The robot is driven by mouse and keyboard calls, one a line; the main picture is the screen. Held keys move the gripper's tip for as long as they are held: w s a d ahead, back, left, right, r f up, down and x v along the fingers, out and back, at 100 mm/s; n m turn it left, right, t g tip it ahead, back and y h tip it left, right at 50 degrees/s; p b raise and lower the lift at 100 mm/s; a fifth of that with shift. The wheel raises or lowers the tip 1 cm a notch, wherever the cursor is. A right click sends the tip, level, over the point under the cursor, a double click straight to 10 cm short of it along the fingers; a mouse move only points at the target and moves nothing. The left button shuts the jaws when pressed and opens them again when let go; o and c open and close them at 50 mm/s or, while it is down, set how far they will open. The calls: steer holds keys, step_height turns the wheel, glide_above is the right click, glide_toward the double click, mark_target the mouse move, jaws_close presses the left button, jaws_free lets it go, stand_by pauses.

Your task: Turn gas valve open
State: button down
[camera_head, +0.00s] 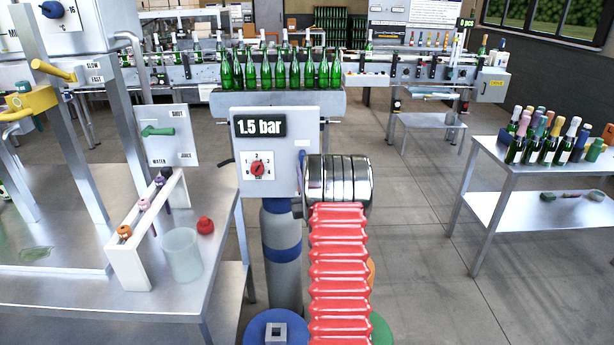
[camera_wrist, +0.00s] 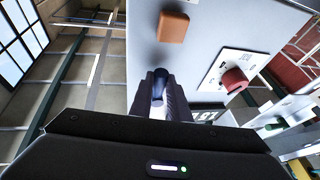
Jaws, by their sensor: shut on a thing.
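The panel (camera_head: 276,170) with a "1.5 bar" display (camera_head: 260,126) stands mid-view, above a grey gas cylinder (camera_head: 281,275) with a blue band. Its red dial knob (camera_head: 257,169) also shows in the wrist view (camera_wrist: 235,79). My red-sleeved arm hides the panel's lower right in the head view, and my gripper is hidden there. In the wrist view my gripper (camera_wrist: 160,98) is shut on a slim handle with a dark blue end (camera_wrist: 160,76), in front of the panel face. I take it for the gas valve handle; its pivot is hidden.
An orange-brown block (camera_wrist: 172,27) sits on the panel near the handle. Left is a steel table with a white rack (camera_head: 128,262), a cup (camera_head: 182,255) and a red piece (camera_head: 205,225). Green bottles (camera_head: 280,72) line the conveyor behind; a bottle table (camera_head: 500,180) stands right.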

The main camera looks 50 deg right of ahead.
steer(key=shift+w+a+f+m+g+h, duration=0.1)
steer(key=shift+f+m+g+h, duration=0.2)
steer(key=shift+m, duration=0.3)
steer(key=c, duration=2.1)
jaws_free()
steer(key=o, duration=0.4)
steer(key=shift+r, duration=0.2)
steer(key=v, duration=1.3)
steer(key=shift+s+a+f, duration=0.2)
steer(key=shift+s+f, duration=0.05)
steer(key=shift+f, duration=0.05)
